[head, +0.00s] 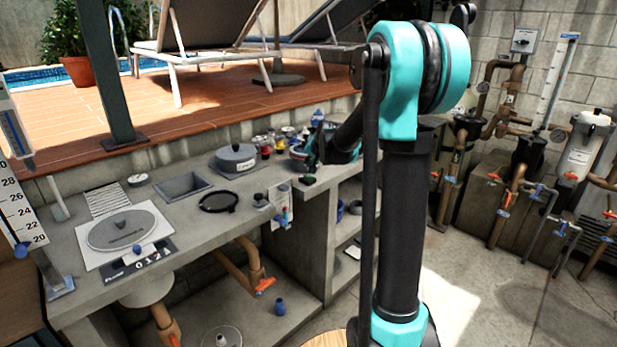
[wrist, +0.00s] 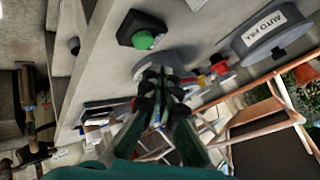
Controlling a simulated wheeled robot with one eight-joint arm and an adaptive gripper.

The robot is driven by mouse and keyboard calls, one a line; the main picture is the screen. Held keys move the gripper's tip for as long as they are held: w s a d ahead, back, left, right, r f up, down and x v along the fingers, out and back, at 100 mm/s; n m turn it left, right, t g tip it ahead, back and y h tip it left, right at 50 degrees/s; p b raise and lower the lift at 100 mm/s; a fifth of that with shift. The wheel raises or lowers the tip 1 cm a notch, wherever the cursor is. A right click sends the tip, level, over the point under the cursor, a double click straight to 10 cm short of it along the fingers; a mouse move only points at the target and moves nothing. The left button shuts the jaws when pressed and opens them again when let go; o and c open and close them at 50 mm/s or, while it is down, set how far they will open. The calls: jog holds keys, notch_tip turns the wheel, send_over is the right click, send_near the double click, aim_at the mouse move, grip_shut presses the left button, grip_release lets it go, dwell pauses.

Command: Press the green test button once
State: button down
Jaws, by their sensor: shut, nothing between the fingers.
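The green test button (wrist: 143,40) is a round green cap on a black housing (wrist: 140,24), at the top centre of the wrist view. In the head view the small dark housing (head: 308,181) sits near the counter's right end. My gripper (wrist: 160,76) shows with its dark fingers together and empty. In the wrist view the fingertips appear just below the button, with a visible gap between them and it. In the head view my gripper (head: 314,150) is at the counter's right end, behind and above the housing, partly hard to make out against my arm.
A grey round lid marked AUTO FILL (wrist: 268,36) stands near the button; it also shows in the head view (head: 236,160). Several red, yellow and dark small items (head: 272,143) stand behind. A black ring (head: 218,202) and small fittings (head: 281,205) lie on the counter (head: 170,212).

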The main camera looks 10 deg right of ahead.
aim_at(309, 176)
jog(key=shift+r, duration=1.65)
jog(key=s+d+f+n+g, duration=0.1)
jog(key=s+f, duration=0.4)
jog(key=s, duration=0.8)
jog(key=s+d+f+n+g+h, duration=0.1)
jog(key=s+f, duration=0.5)
jog(key=s, duration=0.8)
jog(key=s+d+f+n+g+h, duration=0.1)
jog(key=s+f+n, duration=0.3)
jog(key=s, duration=0.9)
notch_tip(309, 176, down, 2)
jog(key=shift+s+d+f+n+g, duration=0.15)
jog(key=shift+s+d+n+g, duration=0.25)
jog(key=shift+g, duration=0.5)
